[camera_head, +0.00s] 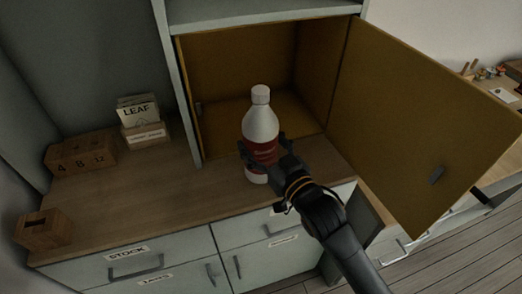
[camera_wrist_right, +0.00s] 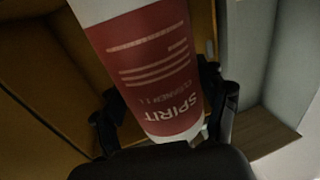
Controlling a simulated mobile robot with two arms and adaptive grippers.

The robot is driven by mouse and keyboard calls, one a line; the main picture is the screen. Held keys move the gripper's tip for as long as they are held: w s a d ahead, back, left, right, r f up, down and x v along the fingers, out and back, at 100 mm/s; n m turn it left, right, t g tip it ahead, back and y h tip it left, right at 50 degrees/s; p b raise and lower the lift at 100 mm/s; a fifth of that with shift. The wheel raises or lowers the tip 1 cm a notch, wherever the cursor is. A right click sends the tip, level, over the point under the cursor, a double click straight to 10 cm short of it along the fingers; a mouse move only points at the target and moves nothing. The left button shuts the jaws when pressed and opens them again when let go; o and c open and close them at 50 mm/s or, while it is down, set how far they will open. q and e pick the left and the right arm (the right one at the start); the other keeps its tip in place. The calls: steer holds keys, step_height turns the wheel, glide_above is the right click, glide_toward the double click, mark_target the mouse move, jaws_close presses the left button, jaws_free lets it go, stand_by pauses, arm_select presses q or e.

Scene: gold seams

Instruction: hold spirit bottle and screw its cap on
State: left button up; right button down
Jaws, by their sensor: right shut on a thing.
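The spirit bottle (camera_head: 261,125) is white with a red label and stands upright on the wooden counter in front of the open cabinet. A pale cap (camera_head: 260,94) sits at the top of its neck; I cannot tell how tightly. My right gripper (camera_head: 264,153) comes from the lower right and is shut around the lower body at the label. In the right wrist view the bottle (camera_wrist_right: 150,60) fills the space between the fingers (camera_wrist_right: 165,110), with the word SPIRIT readable on its label. My left gripper is not in view.
The cabinet door (camera_head: 425,125) stands wide open to the right. Wooden number blocks (camera_head: 82,154), a LEAF card box (camera_head: 140,112) and a slotted wooden box (camera_head: 43,229) are on the left of the counter (camera_head: 160,195). The counter between them and the bottle is clear.

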mark_target(261, 153)
step_height(261, 153, down, 2)
steer(key=shift+w+f+p, duration=0.1)
steer(key=shift+p, duration=0.2)
steer(key=shift+f, duration=0.3)
steer(key=shift+f, duration=0.2)
steer(key=shift+c, duration=0.5)
jaws_free()
steer(key=shift+f, duration=0.15)
